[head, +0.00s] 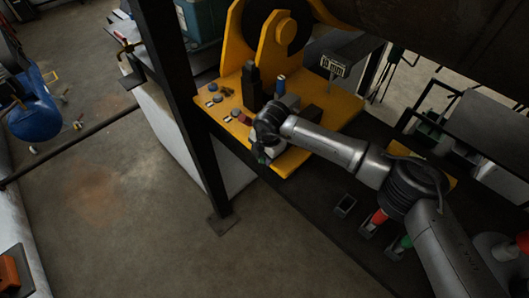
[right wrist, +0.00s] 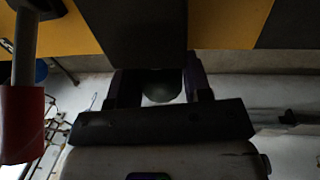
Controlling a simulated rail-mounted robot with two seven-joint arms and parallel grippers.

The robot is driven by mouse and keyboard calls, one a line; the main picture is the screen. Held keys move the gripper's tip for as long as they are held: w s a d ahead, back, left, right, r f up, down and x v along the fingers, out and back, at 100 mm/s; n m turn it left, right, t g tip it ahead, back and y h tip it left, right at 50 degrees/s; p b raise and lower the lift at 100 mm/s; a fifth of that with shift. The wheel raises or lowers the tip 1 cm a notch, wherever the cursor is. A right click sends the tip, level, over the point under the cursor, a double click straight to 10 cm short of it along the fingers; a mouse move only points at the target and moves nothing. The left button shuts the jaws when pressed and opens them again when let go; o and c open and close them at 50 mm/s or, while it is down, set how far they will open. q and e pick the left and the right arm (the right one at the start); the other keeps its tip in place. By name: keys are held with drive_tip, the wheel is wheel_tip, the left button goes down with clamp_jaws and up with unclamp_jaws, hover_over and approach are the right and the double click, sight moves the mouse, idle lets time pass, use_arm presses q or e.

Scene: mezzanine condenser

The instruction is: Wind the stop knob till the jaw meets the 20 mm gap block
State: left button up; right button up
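A yellow fixture (head: 228,98) with a big dark wheel carries a dark upright post (head: 251,84) and a blue-topped part (head: 280,86). My right gripper (head: 262,152) is at the fixture's front edge, small and partly hidden by its wrist in the head view. In the right wrist view its two fingers (right wrist: 163,88) stand on either side of a round dark-grey knob end (right wrist: 163,80), which fills the space between them. A dark block (right wrist: 145,35) hides the rest of the knob. I cannot make out the jaw or the gap block. My left gripper is not in view.
A sign (head: 335,66) with "mm" lettering stands on the fixture; its figure is hard to read. Several small knobs (head: 213,99) sit at the fixture's left. A dark column (head: 190,110) stands left of it.

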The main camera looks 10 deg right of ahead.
drive_tip(key=c, duration=0.4)
drive_tip(key=shift+f+b, duration=0.25)
drive_tip(key=shift+b, duration=0.3)
drive_tip(key=shift+r+t+y+b, duration=0.15)
drive_tip(key=shift+t+y+b, duration=0.25)
drive_tip(key=shift+t, duration=0.1)
drive_tip(key=shift+r, duration=0.1)
drive_tip(key=o, duration=0.9)
